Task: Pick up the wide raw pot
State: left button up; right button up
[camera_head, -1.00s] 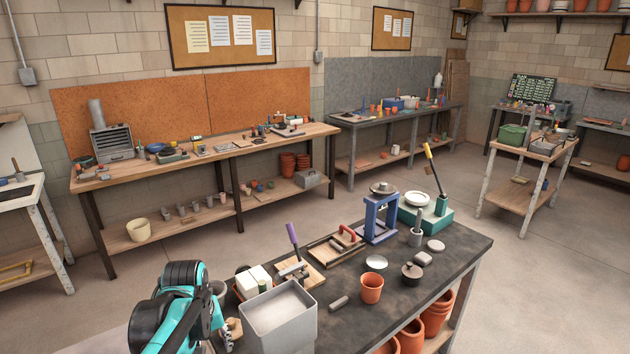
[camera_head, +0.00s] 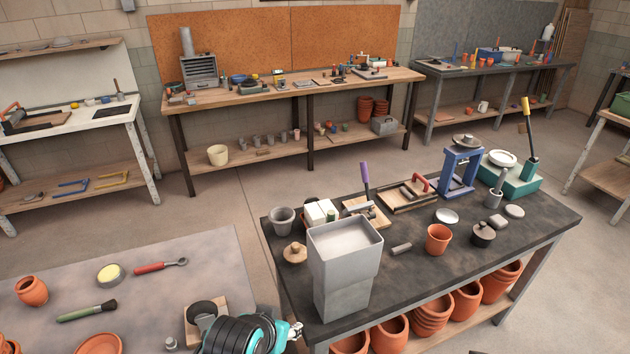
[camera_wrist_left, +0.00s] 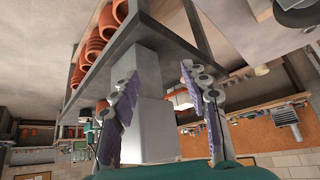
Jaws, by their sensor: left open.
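No pot in view can be told for sure as the wide raw pot. A grey tapered pot (camera_head: 283,220), of unfired look, stands upright at the left back of the dark table (camera_head: 375,285). An orange pot (camera_head: 437,239) stands near that table's middle. My left gripper (camera_wrist_left: 160,74) is open in the left wrist view, with nothing held between its purple-padded fingers. A grey box-shaped block shows beyond them. In the head view my left arm comes in at the bottom, left of the dark table. My right gripper is not in view.
A tall grey bin (camera_head: 343,275) stands at the dark table's front left. A wooden-knobbed lid (camera_head: 295,253) sits beside it. Floor shows between the tables.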

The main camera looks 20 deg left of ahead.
aim_at(282, 218)
jog(key=j+z, duration=0.7)
jog(key=z, duration=0.15)
jog(key=k, duration=0.05)
